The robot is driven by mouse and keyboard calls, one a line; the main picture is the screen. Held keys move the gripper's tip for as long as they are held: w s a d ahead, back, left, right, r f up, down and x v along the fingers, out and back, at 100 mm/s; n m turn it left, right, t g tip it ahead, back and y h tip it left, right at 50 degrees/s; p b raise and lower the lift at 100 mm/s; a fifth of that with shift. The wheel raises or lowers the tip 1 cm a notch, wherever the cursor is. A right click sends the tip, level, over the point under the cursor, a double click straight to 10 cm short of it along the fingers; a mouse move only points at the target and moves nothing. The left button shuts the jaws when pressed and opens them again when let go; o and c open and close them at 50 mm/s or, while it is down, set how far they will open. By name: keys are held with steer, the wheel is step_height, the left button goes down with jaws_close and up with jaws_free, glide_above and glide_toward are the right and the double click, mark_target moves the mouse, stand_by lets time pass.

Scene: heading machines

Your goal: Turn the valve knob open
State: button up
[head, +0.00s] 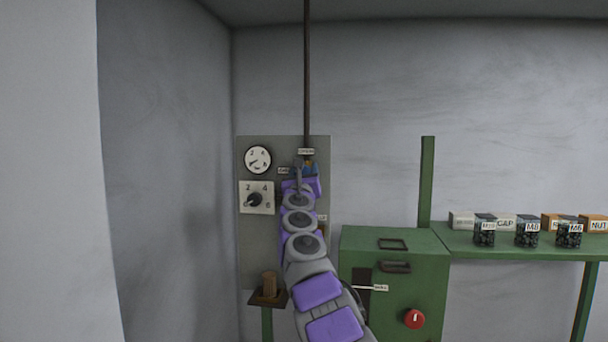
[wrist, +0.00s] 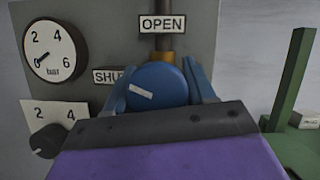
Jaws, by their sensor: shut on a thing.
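The valve knob (wrist: 157,84) is a round blue knob with a pale bar mark on its face, below the OPEN label (wrist: 163,24) and right of the SHUT label (wrist: 112,75) in the wrist view. The bar lies nearly level, tilted slightly down to the right. My gripper (wrist: 160,88) has its blue fingers on both sides of the knob and is shut on it. In the head view, my gripper (head: 308,170) reaches the panel and mostly hides the knob. The lower part of the knob is hidden by my gripper's body in the wrist view.
The grey panel (head: 285,143) holds a gauge (head: 257,159) and a dial (head: 255,199) left of the knob. A pipe (head: 307,70) runs up from it. A green cabinet (head: 395,250) stands right of my arm, beside a green shelf (head: 520,242) with boxes and jars.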

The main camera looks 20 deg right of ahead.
steer(key=shift+c, duration=0.4)
steer(key=shift+m, duration=0.3)
steer(key=m, duration=0.1)
steer(key=m+g+h, duration=0.1)
steer(key=m, duration=0.1)
steer(key=shift+w+a+f+h, duration=0.1)
steer(key=shift+h, duration=0.2)
steer(key=m+g+h+p, duration=0.1)
steer(key=m, duration=0.2)
steer(key=shift+m+g+h, duration=0.3)
steer(key=shift+m+h, duration=0.1)
steer(key=shift+m, duration=0.5)
steer(key=o, duration=0.9)
steer(key=shift+o, duration=0.2)
